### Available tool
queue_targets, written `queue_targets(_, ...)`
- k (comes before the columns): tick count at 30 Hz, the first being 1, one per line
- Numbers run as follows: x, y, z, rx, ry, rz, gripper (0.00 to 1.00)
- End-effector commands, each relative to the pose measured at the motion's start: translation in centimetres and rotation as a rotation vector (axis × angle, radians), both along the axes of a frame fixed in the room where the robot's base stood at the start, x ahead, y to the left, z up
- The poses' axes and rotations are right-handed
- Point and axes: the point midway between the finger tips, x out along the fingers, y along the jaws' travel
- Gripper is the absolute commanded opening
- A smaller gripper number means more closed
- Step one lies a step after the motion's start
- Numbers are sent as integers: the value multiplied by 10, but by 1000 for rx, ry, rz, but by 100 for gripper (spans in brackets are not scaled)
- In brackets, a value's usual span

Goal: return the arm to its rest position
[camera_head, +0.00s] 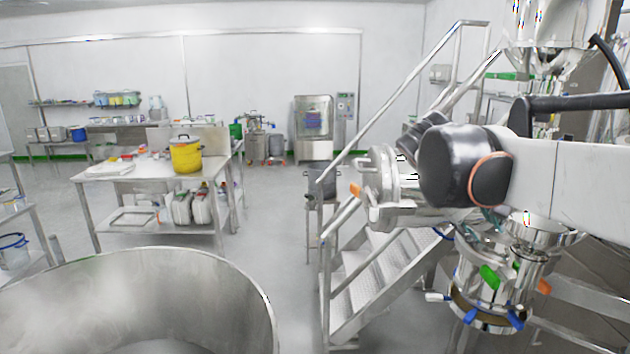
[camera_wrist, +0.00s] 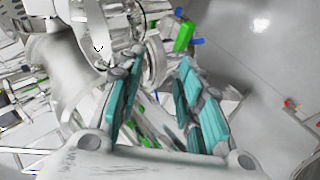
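My arm reaches in from the right edge of the head view, in front of the steel machinery. My gripper shows in the wrist view (camera_wrist: 158,95), with its two teal-padded fingers spread apart. Nothing is held between the fingers; steel machine parts show behind the gap. In the head view the gripper is mostly hidden behind my arm.
A steel machine with green, blue and orange clamps (camera_head: 490,278) stands close below my arm. Metal steps with a handrail (camera_head: 385,285) are left of it. A large steel vessel (camera_head: 140,285) fills the lower left. A table with a yellow pot (camera_head: 186,156) stands farther back.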

Motion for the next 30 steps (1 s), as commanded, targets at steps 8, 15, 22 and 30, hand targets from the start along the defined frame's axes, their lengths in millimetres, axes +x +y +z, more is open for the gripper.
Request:
queue_targets(8, -86, 39, -123, 297, -97, 46, 33)
queue_targets(15, -148, 79, -219, 543, -207, 62, 33)
queue_targets(22, -181, 107, -277, 701, -291, 60, 33)
queue_targets(30, -187, 112, -287, 736, -310, 58, 33)
